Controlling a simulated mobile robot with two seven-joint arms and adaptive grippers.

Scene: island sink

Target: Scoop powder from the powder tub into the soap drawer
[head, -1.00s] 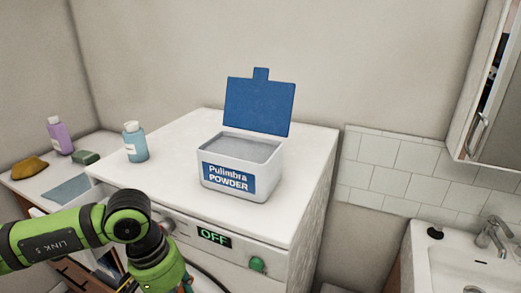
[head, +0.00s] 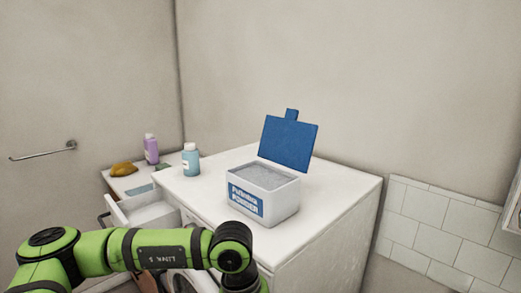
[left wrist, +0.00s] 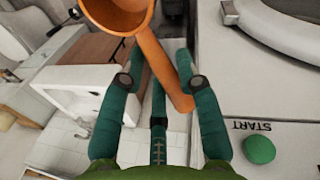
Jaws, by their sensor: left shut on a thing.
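The white powder tub (head: 275,205) with a blue label stands on the washing machine in the head view. Its blue lid (head: 288,143) is up, and grey powder (head: 262,174) shows inside. An open white drawer (head: 145,212), seemingly the soap drawer, sticks out at the machine's front left, partly hidden behind my left arm. In the left wrist view my left gripper (left wrist: 163,82) is shut on the handle of an orange scoop (left wrist: 168,72). The scoop's cup is cut off at the top edge, so its contents are unclear. The head view cuts off this gripper below the frame.
A blue bottle (head: 191,160) stands on the machine left of the tub. A purple bottle (head: 151,149) and a yellow item (head: 123,169) are on the surface beyond. The wrist view shows the green START button (left wrist: 260,150) close by at right.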

